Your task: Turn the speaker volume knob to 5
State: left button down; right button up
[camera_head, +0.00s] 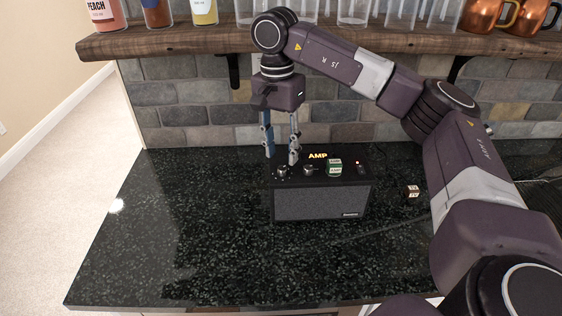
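The speaker (320,200) is a black box with a grey front, standing on the dark counter below my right arm. Its top carries an "AMP" label, a left knob (282,171), a middle knob (308,170) and a small switch at the right. The knob markings are too small to read. My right gripper (280,160) points down at the left end of the speaker's top. Its fingers are apart, one near the left knob and the other beyond the speaker's back left edge. Nothing shows between them. My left gripper is not in view.
A small dark and white cube (411,192) lies on the counter (170,230) to the right. A wooden shelf (190,40) with bottles, glasses and copper mugs (487,14) hangs above. The counter's left side is clear.

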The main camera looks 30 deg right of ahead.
aim_at(282, 168)
notch_tip(282, 168, down, 4)
jog(key=shift+f+p, duration=0.15)
jog(key=shift+p, duration=0.25)
jog(key=shift+s, duration=0.1)
jog(key=shift+c, duration=0.8)
grip_shut()
